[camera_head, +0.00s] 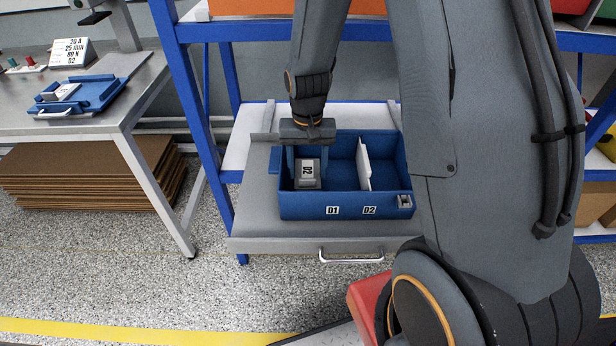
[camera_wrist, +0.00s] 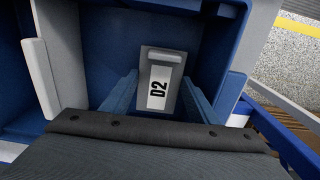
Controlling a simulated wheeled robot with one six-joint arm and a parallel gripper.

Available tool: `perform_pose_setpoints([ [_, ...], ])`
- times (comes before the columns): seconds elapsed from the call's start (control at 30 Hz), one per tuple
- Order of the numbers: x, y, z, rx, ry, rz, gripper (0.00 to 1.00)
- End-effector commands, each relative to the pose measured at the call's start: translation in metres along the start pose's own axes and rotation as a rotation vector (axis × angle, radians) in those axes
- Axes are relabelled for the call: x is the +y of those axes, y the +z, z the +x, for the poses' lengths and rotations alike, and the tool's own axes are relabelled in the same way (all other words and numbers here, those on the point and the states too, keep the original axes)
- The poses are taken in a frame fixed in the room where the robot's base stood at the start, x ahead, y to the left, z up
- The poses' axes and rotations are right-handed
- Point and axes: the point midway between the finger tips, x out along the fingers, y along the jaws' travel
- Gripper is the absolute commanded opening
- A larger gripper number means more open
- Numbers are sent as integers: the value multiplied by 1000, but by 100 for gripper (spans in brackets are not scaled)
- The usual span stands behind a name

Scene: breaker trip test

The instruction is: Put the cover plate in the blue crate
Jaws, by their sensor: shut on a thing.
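The cover plate, a small grey piece with a white label reading D2 (camera_head: 307,172), is between the two fingers of my gripper (camera_head: 307,178). In the wrist view the cover plate (camera_wrist: 159,82) shows label up, with a blue-grey finger on either side. My gripper is shut on it and reaches down into the left compartment of the blue crate (camera_head: 300,208), left of the white divider (camera_head: 364,165). I cannot tell whether the cover plate touches the crate floor. The crate's right compartment looks empty where it shows.
The crate stands on a grey pull-out shelf (camera_head: 262,230) with a metal handle, in a rack with blue posts (camera_head: 192,100). My arm hides much of the right side.

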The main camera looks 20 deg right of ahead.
Motion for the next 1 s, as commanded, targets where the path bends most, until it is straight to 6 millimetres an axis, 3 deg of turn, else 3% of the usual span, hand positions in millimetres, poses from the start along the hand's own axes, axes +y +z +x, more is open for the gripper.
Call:
perform_pose_setpoints([
  [0.2, 0, 1, 31, -2, 1, 0, 32],
  [0.6, 0, 0, 36, -1, 0, -1, 32],
  [0.63, 0, 0, 35, 0, 0, -1, 59],
  [0.67, 0, 0, 35, 0, 0, -1, 62],
  [1.0, 0, 0, 32, 0, 0, 0, 62],
])
